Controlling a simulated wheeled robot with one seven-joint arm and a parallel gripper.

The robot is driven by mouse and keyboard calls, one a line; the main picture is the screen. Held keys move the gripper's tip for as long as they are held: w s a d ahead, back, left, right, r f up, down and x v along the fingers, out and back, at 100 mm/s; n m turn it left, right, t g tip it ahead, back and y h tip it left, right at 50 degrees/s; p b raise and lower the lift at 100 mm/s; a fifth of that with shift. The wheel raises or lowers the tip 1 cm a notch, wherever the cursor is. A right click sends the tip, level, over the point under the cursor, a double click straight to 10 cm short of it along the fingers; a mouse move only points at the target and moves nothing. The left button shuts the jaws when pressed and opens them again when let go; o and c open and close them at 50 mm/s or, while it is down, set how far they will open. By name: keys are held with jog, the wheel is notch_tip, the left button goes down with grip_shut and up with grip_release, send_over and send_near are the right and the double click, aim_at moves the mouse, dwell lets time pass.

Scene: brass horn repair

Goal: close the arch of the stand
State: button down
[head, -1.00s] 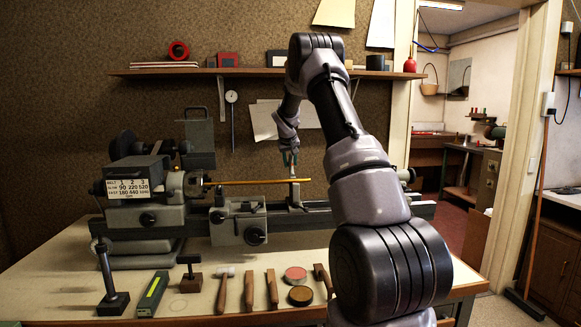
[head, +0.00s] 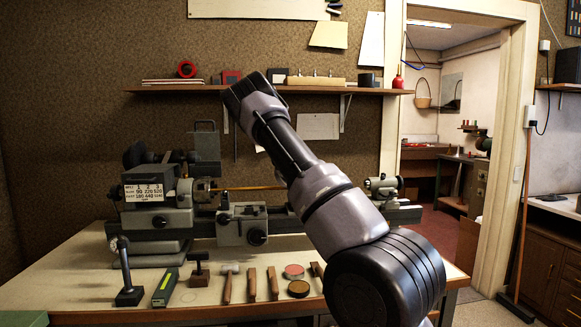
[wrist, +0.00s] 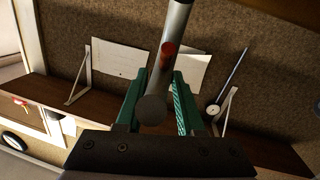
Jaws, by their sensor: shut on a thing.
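In the wrist view my gripper (wrist: 156,88) has its two green fingers on either side of a round grey bar (wrist: 178,18). The bar has a red band (wrist: 168,48) and a dark round end (wrist: 151,109) close to the camera, and the fingers are shut on it. I cannot tell whether it is part of the stand's arch. In the head view my arm hides the gripper and the stand. The lathe (head: 243,225) carries a thin brass rod (head: 250,188) that runs right until it passes behind my arm.
A workbench (head: 85,275) holds several hand tools and two round tins (head: 298,288) along its front. A wall shelf (head: 215,88) with small items runs behind the lathe, and its brackets show in the wrist view (wrist: 77,82). A doorway opens at the right.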

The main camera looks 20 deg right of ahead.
jog(key=shift+s+a+f+m+t+h, duration=0.15)
jog(key=shift+s+a+t+h, duration=0.1)
jog(key=shift+s+t+h, duration=0.35)
jog(key=shift+s+a+f+m+t+h, duration=0.1)
jog(key=shift+s+a+m+t+h, duration=0.15)
jog(key=shift+s+t, duration=0.5)
jog(key=shift+w, duration=0.1)
jog(key=c, duration=0.6)
grip_release()
jog(key=shift+w+d, duration=0.1)
jog(key=v, duration=1)
jog(key=shift+s+f, duration=0.25)
jog(key=shift+s, duration=0.1)
